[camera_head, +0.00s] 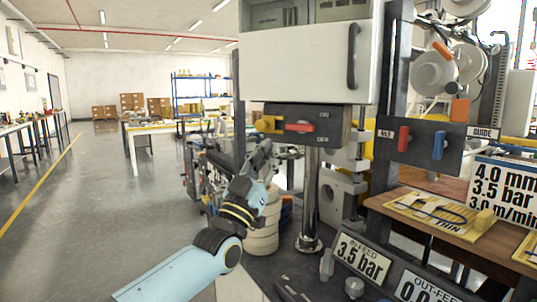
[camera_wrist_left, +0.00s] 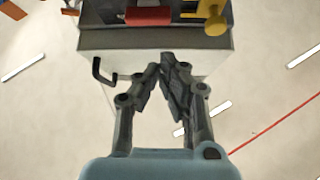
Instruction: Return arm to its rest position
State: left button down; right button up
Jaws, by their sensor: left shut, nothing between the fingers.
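My left arm comes in from the lower left of the head view. Its gripper (camera_head: 282,152) is raised in front of the machine, just below and left of the dark switch panel (camera_head: 337,127) with a red handle (camera_head: 299,127) and a yellow knob (camera_head: 266,124). In the left wrist view the two grey fingers (camera_wrist_left: 168,75) meet at their tips with nothing between them. Beyond them in that view are the white cabinet (camera_wrist_left: 210,62), the red handle (camera_wrist_left: 148,16) and the yellow knob (camera_wrist_left: 216,22). My right gripper does not show in either view.
A white cabinet (camera_head: 300,65) hangs above the switch panel. A steel column (camera_head: 311,200) stands right of the gripper, and stacked cream rolls (camera_head: 262,230) stand below it. A wooden shelf (camera_head: 440,232) and display signs (camera_head: 362,257) are at right. Open floor (camera_head: 110,220) lies left.

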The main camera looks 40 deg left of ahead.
pick_arm(q)
jog(key=s+f+g+b, duration=0.2)
jog(key=s+f+g, duration=0.25)
jog(key=f, duration=1.15)
jog(key=s+d+f+g+b, duration=0.1)
jog(key=s+f+g+b, duration=0.3)
jog(key=f, duration=1.1)
jog(key=s+f+g+p, duration=0.15)
jog(key=s+f, duration=0.35)
jog(key=f, duration=1.1)
jog(key=s+d+f+g+b, duration=0.25)
jog(key=s+f+g, duration=0.55)
jog(key=s+f, duration=1.15)
jog(key=s+f+g, duration=0.3)
jog(key=s, duration=0.7)
jog(key=s+f+g, duration=0.3)
jog(key=s, duration=0.8)
jog(key=shift+s+d+f+g+h, duration=0.15)
jog(key=shift+d+f+g+h, duration=0.15)
jog(key=shift+d+f+g, duration=0.1)
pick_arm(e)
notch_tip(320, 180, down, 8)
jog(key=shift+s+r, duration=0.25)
